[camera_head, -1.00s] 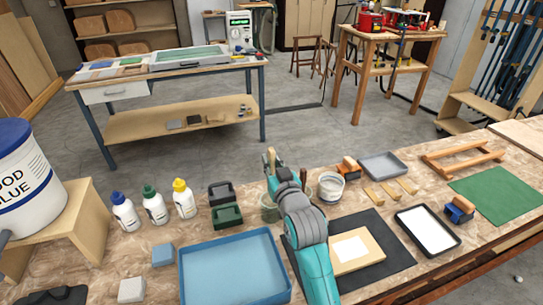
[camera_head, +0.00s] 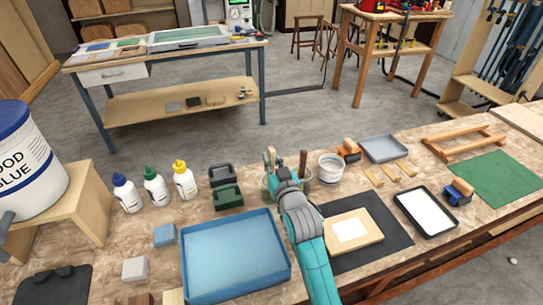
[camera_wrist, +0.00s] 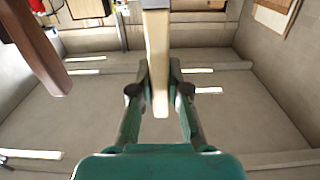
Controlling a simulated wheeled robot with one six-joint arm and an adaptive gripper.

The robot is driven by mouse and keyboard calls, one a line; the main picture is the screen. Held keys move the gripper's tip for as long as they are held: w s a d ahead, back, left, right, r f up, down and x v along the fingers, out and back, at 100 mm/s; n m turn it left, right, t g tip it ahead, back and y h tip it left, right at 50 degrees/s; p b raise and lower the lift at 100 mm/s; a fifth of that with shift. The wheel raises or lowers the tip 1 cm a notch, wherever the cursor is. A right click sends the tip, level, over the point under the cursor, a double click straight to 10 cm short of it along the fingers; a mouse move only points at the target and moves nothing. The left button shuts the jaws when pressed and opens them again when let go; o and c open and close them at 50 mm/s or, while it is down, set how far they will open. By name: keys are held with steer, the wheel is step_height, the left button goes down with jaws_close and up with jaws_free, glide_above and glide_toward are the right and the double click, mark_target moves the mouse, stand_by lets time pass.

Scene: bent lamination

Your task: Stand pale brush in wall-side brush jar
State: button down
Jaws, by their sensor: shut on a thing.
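My gripper (camera_wrist: 158,80) is shut on a pale brush (camera_wrist: 157,50), whose light handle stands between the two fingers in the wrist view. In the head view the gripper (camera_head: 271,160) is over the bench, just behind my wrist, with a pale piece rising between the fingers. A glass jar (camera_head: 264,184) shows partly behind my wrist. A dark brown handle (camera_head: 303,161) stands upright right of my gripper, its lower end by another partly hidden jar; a brown handle also shows at the left of the wrist view (camera_wrist: 34,45). The pale brush's lower end is hidden in the head view.
A white tub (camera_head: 331,167) and orange-handled tool (camera_head: 349,150) are close right. A blue tray (camera_head: 235,291) lies in front.

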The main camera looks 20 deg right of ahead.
steer(key=shift+f, duration=0.15)
steer(key=c, duration=1.1)
jaws_free()
steer(key=s, duration=1.2)
